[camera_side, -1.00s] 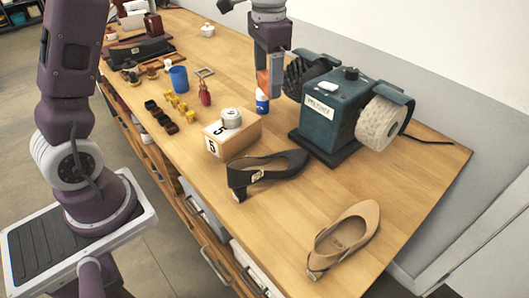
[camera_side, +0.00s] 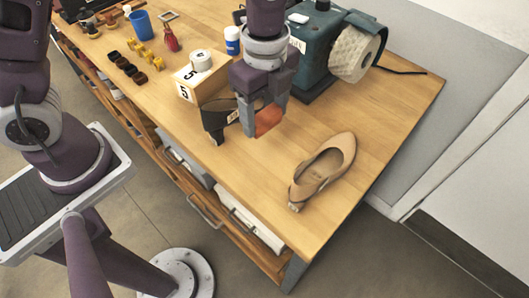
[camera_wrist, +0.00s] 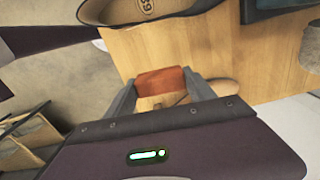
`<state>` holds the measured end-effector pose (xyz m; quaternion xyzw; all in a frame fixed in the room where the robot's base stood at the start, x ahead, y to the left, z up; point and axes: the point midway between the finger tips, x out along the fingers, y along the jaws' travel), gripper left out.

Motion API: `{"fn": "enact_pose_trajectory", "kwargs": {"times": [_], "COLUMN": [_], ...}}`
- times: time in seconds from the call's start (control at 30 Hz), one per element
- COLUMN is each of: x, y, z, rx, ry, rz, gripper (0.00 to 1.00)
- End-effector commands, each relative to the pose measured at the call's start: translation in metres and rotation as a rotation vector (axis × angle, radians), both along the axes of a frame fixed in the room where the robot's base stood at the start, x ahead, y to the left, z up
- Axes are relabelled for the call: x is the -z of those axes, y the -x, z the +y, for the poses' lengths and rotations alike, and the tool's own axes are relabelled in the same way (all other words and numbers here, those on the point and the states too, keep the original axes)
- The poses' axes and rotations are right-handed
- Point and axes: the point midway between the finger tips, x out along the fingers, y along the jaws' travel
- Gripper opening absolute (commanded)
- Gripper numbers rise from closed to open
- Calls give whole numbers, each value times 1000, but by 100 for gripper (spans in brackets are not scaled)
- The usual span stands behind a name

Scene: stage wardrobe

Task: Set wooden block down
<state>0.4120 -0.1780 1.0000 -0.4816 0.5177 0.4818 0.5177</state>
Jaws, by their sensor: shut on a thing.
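My gripper (camera_side: 263,119) is shut on a small block with an orange-red face (camera_side: 268,121), which I take to be the wooden block. In the wrist view the block (camera_wrist: 161,80) sits between the two grey fingers. In the side view it hangs in front of the black shoe, to the left of the tan shoe. Any gap between the block and the workbench (camera_side: 240,172) is hard to judge. The gripper hides part of the black shoe.
The black shoe (camera_side: 216,119) is close behind the gripper; the tan shoe (camera_side: 325,168) lies to the right. A box marked 5 (camera_side: 196,84) with a white tin stands behind left. The green grinder (camera_side: 318,45) is behind right. Bare wood lies in front.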

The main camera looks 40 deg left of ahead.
Motion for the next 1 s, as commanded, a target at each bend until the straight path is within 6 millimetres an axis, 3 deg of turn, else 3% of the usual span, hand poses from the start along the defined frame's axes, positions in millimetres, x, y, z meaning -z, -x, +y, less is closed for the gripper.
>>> {"fn": "enact_pose_trajectory", "kwargs": {"times": [0.3, 0.73, 0.83, 1.0], "x": [4, 87, 97, 98], "y": [3, 3, 3, 2], "z": [-2, -2, -2, -2], "rx": [26, 23, 23, 23], "ry": [0, -2, 0, 0], "rz": [1, 4, 1, -1], "gripper": [24, 24, 24, 24]}}
